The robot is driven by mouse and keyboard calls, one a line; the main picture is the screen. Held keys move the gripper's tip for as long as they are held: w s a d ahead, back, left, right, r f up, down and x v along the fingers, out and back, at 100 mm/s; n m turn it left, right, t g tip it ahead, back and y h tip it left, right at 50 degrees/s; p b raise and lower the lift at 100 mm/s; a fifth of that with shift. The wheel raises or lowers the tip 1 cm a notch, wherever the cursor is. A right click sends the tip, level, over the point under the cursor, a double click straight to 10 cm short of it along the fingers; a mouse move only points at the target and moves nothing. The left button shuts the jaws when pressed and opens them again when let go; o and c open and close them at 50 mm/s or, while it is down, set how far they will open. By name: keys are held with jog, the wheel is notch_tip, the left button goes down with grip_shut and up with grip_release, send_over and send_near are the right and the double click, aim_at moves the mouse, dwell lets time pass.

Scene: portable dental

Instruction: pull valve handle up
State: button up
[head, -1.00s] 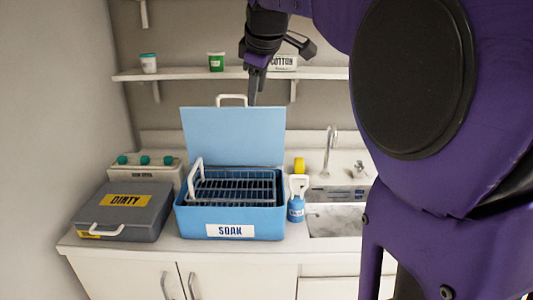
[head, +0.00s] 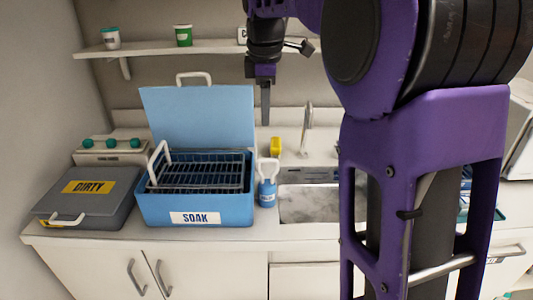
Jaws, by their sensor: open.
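A small blue valve-like body (head: 267,192) with an upright white loop handle (head: 268,168) stands on the counter against the right side of the blue SOAK tub (head: 151,212). No part is labelled as a valve, so I cannot be sure this is the valve handle. My gripper (head: 265,118) points down, open and empty, above the white handle in the picture and apart from it. The fingers show nearly edge-on. The tub's lid (head: 199,118) stands open, and a black wire rack (head: 199,172) with a white handle is inside.
A grey DIRTY case (head: 110,205) lies at left, before a box with green knobs (head: 110,148). A sink (head: 310,203) with a faucet (head: 307,128) and a yellow item (head: 275,146) are at right. A shelf (head: 160,47) runs behind. My arm hides much of the right side.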

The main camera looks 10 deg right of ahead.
aim_at(265, 161)
jog(key=w+f, duration=0.1)
jog(key=f, duration=0.3)
jog(key=w+f+b, duration=0.1)
jog(key=f, duration=0.8)
jog(key=shift+w+d+f+b, duration=0.3)
jog(key=shift+w+f+b, duration=0.1)
grip_shut()
dwell(0.6)
